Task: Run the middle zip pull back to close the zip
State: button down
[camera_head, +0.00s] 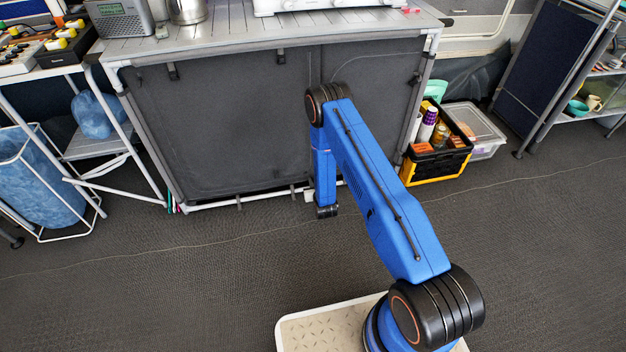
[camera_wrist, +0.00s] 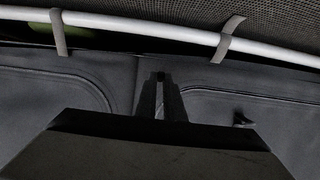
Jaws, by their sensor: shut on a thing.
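The dark grey fabric front of the kitchen unit (camera_head: 230,110) hangs below the worktop. A vertical seam (camera_head: 321,62) runs down it, right of its middle. In the wrist view my gripper (camera_wrist: 161,82) is shut at the fabric panel (camera_wrist: 225,84). A small dark piece, apparently the middle zip pull (camera_wrist: 161,76), shows between the fingertips; the rest of it is hidden. Another small dark tab (camera_wrist: 241,120) stands on the right panel, apart from the fingers. In the head view my blue arm hides the fingertips and the zip near them.
A white frame tube (camera_wrist: 190,32) with grey straps (camera_wrist: 229,38) runs along the panel's edge. A black and yellow crate (camera_head: 436,160) with bottles and a clear lidded box (camera_head: 478,130) stand right of the unit. A white folding stand (camera_head: 100,150) is left. The floor in front is clear.

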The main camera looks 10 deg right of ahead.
jog(key=shift+f, duration=0.2)
jog(key=c, duration=1.9)
grip_release()
jog(key=shift+f, duration=0.1)
jog(key=shift+o, duration=0.2)
jog(key=shift+s, duration=0.1)
jog(key=v, duration=1.7)
jog(key=shift+r, duration=0.2)
